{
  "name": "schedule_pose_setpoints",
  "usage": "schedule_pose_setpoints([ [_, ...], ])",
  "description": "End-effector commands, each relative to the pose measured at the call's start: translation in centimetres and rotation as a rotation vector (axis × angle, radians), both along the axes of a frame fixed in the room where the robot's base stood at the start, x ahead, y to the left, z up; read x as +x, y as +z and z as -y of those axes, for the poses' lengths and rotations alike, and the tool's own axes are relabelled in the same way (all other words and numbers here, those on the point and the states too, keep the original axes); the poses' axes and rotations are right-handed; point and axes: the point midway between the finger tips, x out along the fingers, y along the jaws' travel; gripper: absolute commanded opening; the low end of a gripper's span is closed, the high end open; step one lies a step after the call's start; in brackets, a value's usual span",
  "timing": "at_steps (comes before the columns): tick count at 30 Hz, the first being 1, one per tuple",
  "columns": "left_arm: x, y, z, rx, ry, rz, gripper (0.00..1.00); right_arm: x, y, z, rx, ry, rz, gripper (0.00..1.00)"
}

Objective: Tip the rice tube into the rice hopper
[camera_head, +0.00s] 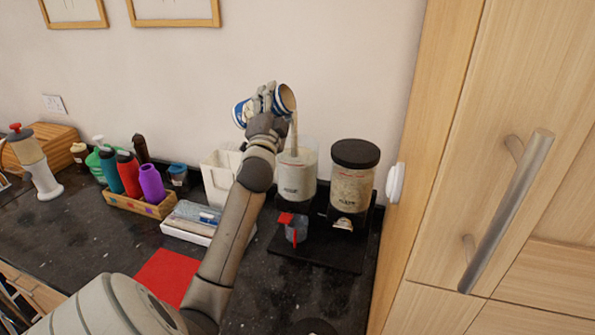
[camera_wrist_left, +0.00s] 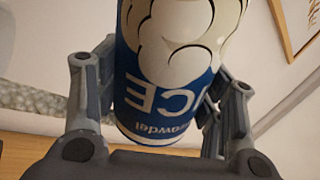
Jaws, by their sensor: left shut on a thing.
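The rice tube (camera_head: 284,101) is blue and white, tilted with its open mouth toward the right. My left gripper (camera_head: 266,100) is shut around its middle and hides part of it. In the left wrist view the tube (camera_wrist_left: 175,75) sits between the fingers, its "ICE" lettering upside down. A pale stream of rice (camera_head: 294,138) falls from the mouth into the rice hopper (camera_head: 298,178) below. The hopper is a clear, open-topped container with pale contents, on a black stand. My right gripper is not in view.
A second dispenser (camera_head: 354,183) with a black lid stands right of the hopper. A red-levered spout (camera_head: 286,218) is in front. A white box (camera_head: 217,176), a tray (camera_head: 193,222) and a bottle crate (camera_head: 143,204) stand left. A wooden cabinet (camera_head: 500,150) closes off the right side.

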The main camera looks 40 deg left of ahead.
Motion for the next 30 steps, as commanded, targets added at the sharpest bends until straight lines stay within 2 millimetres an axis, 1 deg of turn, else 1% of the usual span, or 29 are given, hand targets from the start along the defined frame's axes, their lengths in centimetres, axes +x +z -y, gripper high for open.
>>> schedule_pose_setpoints([
  [10,-0.01,-0.02,0.05,0.016,-0.001,-0.005,0.25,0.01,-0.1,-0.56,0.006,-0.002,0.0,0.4],
  [15,0.0,-0.16,0.05,0.024,-0.001,-0.009,0.25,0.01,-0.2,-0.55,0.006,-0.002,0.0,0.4],
  [21,0.04,-0.7,0.1,0.072,0.0,-0.033,0.25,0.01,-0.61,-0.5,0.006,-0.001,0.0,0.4],
  [30,0.05,-0.66,0.13,0.078,-0.001,-0.036,0.25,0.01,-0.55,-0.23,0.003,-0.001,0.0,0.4],
])
